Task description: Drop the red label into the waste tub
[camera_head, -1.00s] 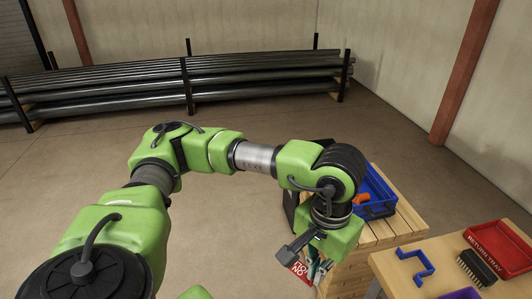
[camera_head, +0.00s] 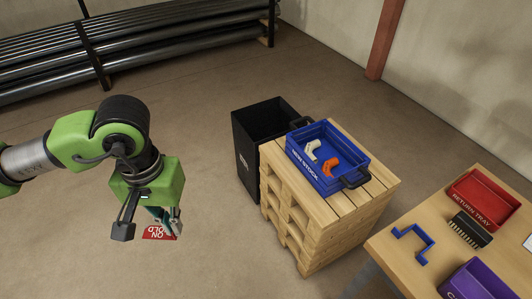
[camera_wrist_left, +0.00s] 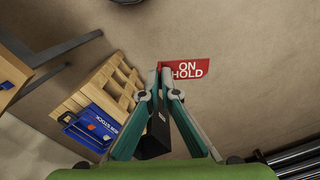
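The red label (camera_head: 158,233), with white "ON HOLD" lettering, is in my left gripper (camera_head: 160,222), which is closed on its edge. In the left wrist view the label (camera_wrist_left: 188,70) sticks out to one side of the two teal fingertips (camera_wrist_left: 168,72). The waste tub appears to be the tall black open-topped bin (camera_head: 243,155) beside the pallet stack. The gripper is left of the bin in the head view, over bare floor and apart from it. The inside of the bin looks dark. My right gripper is out of view.
A wooden pallet stack (camera_head: 345,215) carries a blue "NEW STOCK" crate (camera_head: 308,167) with a white and an orange part. Pipe racks stand behind.

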